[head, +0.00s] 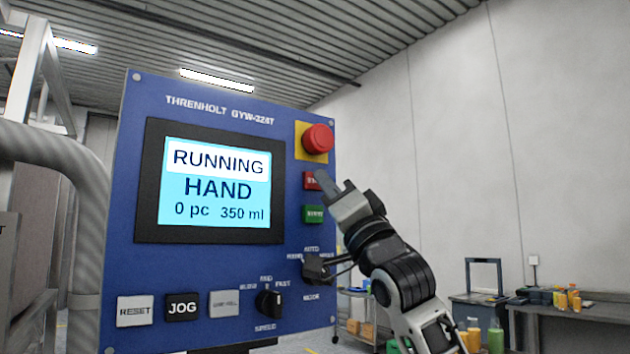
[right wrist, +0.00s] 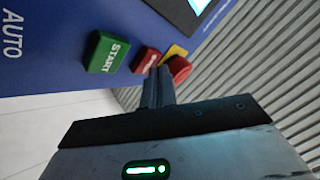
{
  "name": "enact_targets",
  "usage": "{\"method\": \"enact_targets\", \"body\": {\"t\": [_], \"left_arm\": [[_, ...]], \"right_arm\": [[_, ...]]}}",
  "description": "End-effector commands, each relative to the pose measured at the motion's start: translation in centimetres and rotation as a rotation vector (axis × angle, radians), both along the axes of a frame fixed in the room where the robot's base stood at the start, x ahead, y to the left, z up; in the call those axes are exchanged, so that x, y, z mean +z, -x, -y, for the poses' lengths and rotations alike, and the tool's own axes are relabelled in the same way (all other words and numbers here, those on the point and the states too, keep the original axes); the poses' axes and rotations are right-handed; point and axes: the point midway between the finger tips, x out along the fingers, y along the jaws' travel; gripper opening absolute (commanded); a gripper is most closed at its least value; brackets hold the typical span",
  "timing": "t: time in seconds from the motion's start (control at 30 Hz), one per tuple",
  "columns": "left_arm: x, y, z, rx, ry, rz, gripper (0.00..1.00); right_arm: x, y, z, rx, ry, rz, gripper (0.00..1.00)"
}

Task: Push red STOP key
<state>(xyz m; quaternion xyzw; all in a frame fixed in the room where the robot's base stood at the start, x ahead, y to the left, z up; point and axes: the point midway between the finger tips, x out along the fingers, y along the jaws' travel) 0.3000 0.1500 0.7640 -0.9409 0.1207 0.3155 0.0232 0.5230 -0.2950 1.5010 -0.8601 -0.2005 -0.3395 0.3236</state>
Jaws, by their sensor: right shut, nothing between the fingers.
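The red STOP key (head: 311,180) is on the blue control panel, above the green START key (head: 314,214) and below the round red mushroom button (head: 317,138). My right gripper (head: 322,178) is shut and empty, its fingertips in front of the STOP key and covering part of it. In the right wrist view the red key (right wrist: 146,60) lies just beyond the fingertips, between the green START key (right wrist: 107,52) and the mushroom button (right wrist: 180,69). I cannot tell whether the fingertips touch the key. The panel screen (head: 217,188) reads RUNNING, HAND, 0 pc, 350 ml. My left gripper is not in view.
The RESET (head: 135,311), JOG (head: 182,307) and grey (head: 225,304) keys line the lower panel, with a black speed knob (head: 269,303) beside them. A selector (head: 318,268) sits below START. A workbench (head: 575,310) with bottles stands at the back right.

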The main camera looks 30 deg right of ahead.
Motion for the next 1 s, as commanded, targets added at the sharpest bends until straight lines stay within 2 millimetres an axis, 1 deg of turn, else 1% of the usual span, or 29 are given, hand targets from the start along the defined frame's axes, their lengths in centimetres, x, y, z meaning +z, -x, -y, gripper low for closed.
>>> {"method": "enact_targets", "body": {"t": [1.0], "left_arm": [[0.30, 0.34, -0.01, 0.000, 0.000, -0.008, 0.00]], "right_arm": [[-0.03, -0.90, -0.06, 0.000, 0.000, -0.001, 0.00]]}}
